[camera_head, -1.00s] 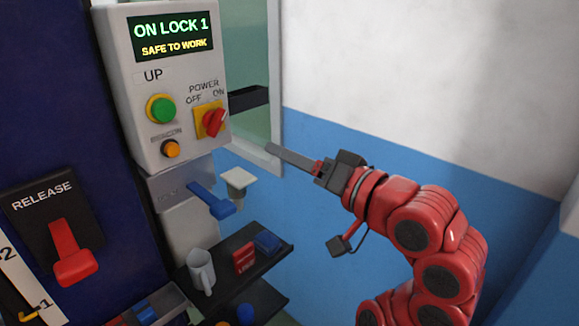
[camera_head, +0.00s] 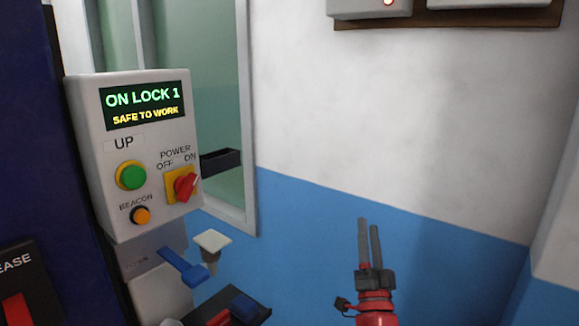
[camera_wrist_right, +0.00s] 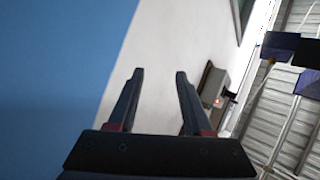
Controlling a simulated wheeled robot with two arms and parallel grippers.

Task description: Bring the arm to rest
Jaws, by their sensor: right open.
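My right gripper (camera_head: 368,222) points upward in the head view, in front of the blue and white wall at the lower right. Its two grey fingers are apart and nothing is between them. In the right wrist view the fingers (camera_wrist_right: 160,75) are also apart and empty. The gripper is to the right of the control box (camera_head: 140,150) and touches nothing that I can see. My left gripper is not in view.
The control box display (camera_head: 144,105) reads "ON LOCK 1, SAFE TO WORK". Below it are a blue lever (camera_head: 182,267) and a shelf (camera_head: 250,302). A red handle (camera_head: 16,309) shows at the lower left. Grey boxes (camera_head: 370,8) hang high on the wall.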

